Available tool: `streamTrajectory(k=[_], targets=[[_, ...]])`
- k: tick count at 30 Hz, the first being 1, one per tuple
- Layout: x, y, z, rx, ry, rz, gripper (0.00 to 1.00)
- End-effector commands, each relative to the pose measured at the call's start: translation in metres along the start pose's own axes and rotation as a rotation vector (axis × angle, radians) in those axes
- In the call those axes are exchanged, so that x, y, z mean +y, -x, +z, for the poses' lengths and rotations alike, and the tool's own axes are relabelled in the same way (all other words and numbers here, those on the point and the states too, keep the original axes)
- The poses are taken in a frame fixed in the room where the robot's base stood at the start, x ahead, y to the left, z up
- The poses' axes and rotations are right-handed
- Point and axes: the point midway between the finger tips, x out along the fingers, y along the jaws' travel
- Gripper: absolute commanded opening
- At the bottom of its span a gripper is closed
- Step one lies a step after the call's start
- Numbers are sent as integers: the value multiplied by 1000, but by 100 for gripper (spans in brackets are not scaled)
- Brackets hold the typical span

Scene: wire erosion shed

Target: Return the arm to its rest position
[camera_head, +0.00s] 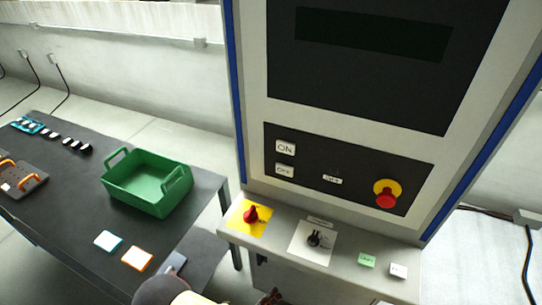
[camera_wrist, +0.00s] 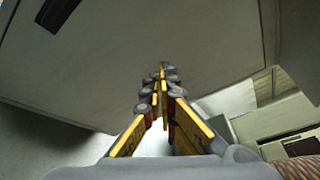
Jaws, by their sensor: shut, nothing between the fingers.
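My gripper (camera_wrist: 161,70) shows in the wrist view with its yellow and grey fingers together at the tips, shut and empty. A plain pale grey surface fills most of the view beyond the fingertips; I cannot tell how far off it is. The gripper's fingers cannot be made out in the head view.
A control cabinet (camera_head: 350,113) with buttons, a red emergency stop (camera_head: 385,193) and a ledge with a red rotary switch (camera_head: 251,214) stands right of centre. A dark table (camera_head: 75,195) at left bears a green crate (camera_head: 150,203), cards and small parts.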

Motion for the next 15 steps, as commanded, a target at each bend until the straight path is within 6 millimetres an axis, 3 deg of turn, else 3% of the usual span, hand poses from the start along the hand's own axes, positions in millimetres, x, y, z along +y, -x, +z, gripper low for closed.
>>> streamTrajectory(k=[8,15], targets=[[-69,10,-5,334,-453,-97,0],[-131,26,3,659,-900,-248,0]])
